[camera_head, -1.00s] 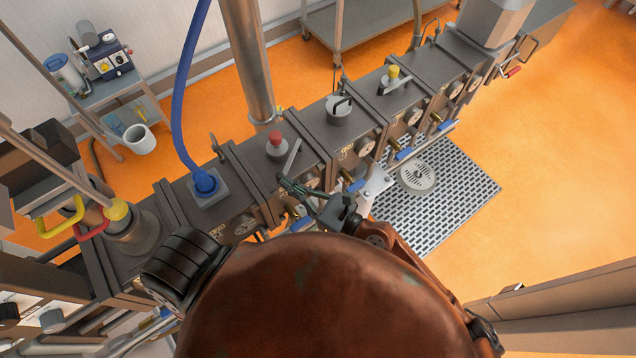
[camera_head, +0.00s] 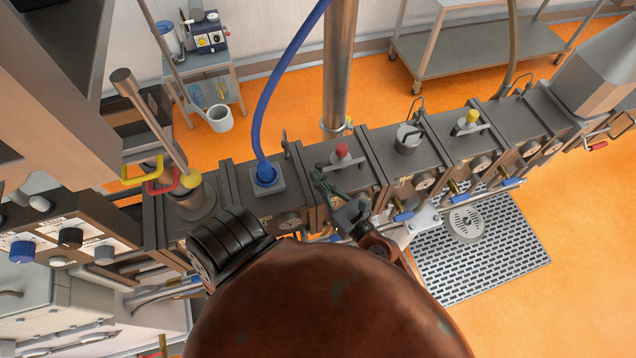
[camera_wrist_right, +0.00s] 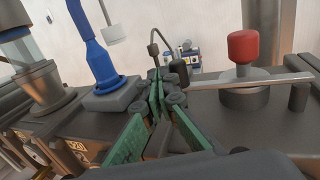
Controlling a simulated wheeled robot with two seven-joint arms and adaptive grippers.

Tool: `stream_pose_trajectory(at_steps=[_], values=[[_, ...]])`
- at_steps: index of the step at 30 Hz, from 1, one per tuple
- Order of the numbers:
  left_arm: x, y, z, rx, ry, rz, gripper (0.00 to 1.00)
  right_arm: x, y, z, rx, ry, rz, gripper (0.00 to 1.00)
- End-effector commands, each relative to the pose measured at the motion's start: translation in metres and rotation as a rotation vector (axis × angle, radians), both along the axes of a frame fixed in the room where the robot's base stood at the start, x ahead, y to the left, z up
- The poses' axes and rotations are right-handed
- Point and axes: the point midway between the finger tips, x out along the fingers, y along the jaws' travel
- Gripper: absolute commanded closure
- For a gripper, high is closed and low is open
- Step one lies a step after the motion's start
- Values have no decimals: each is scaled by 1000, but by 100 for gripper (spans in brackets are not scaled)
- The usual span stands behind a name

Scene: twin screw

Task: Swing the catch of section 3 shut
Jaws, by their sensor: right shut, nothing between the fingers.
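The section with the red knob (camera_head: 342,150), which I take as section 3, is in the middle of the head view. Its catch, a pale flat bar (camera_head: 352,161), lies across the top beside the red knob. In the wrist view the bar (camera_wrist_right: 250,82) runs in front of the red knob (camera_wrist_right: 243,47), from a black grip (camera_wrist_right: 179,73) at left to a dark post (camera_wrist_right: 299,96) at right. My right gripper (camera_head: 321,184) is shut and empty, its green fingers (camera_wrist_right: 163,98) close to the black grip; contact is unclear. My left gripper is not in view.
A blue hose (camera_head: 262,125) enters the section to the left. A steel column (camera_head: 340,70) stands behind the red knob. A grey cap (camera_head: 408,138) and a yellow knob (camera_head: 472,117) are on sections to the right. A perforated floor grate (camera_head: 500,255) lies in front.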

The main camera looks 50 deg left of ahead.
Motion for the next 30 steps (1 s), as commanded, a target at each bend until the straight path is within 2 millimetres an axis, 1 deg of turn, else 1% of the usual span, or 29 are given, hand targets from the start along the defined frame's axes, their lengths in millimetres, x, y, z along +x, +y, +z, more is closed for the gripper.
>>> stream_pose_trajectory(at_steps=[7, 22, 26, 30], values=[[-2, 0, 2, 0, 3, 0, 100, 6, 2, 0, -1, 1, -14, 100], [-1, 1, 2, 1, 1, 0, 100, 5, 1, 0, -1, 1, -13, 100], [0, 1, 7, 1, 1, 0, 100, -2, -8, 0, -1, 1, -10, 100], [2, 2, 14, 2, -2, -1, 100, -17, -26, 0, -2, 1, 0, 100]])
